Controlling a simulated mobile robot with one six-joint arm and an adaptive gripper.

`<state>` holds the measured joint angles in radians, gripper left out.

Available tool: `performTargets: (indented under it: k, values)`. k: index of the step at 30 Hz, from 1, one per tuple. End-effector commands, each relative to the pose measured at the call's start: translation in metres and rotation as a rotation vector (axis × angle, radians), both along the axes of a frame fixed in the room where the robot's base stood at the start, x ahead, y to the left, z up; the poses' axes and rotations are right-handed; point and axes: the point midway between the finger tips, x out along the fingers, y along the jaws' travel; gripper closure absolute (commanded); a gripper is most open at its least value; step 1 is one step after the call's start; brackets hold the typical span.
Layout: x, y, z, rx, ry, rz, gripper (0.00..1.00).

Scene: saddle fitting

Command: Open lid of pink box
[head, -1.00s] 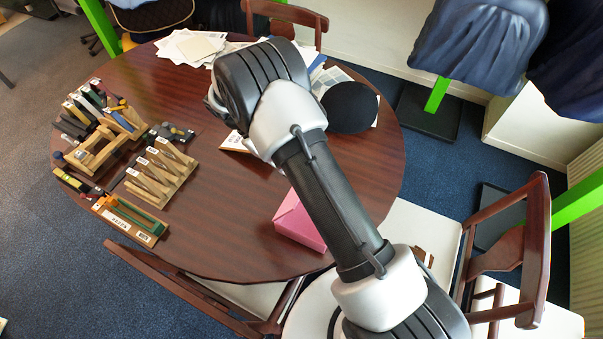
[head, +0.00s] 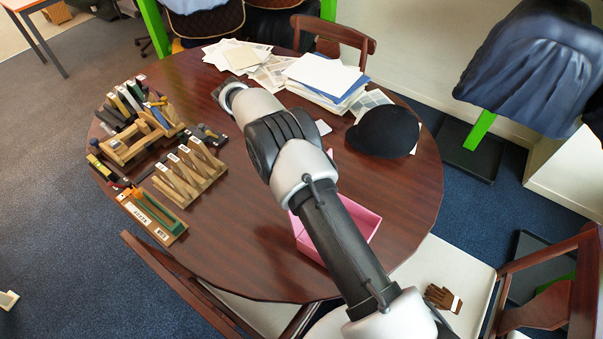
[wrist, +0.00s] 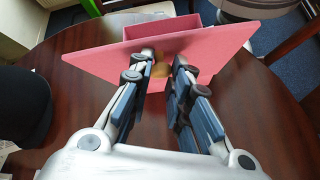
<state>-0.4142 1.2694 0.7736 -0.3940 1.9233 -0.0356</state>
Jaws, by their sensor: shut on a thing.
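The pink box (head: 368,217) stands on the round table, partly behind my arm, and its open inside shows in the head view. In the head view the gripper and most of the lid are hidden behind my arm.
The round table (head: 255,250) has bare wood at the front. A black cap (head: 383,131) and papers (head: 325,75) lie near the box. Wooden tool racks (head: 190,170) stand at the left. Chairs, one with a brown glove (head: 443,297), stand around the table.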

Motion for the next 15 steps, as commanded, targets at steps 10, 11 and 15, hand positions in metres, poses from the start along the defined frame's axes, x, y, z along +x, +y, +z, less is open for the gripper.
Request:
performTargets:
  k: [10,11,15]
  values:
    - [-0.0027,0.0041,-0.0232,-0.006,0.036,0.0,1.0]
    - [-0.0027,0.0041,-0.0232,-0.006,0.036,0.0,1.0]
    - [-0.0026,0.0038,-0.023,-0.006,0.037,-0.001,1.0]
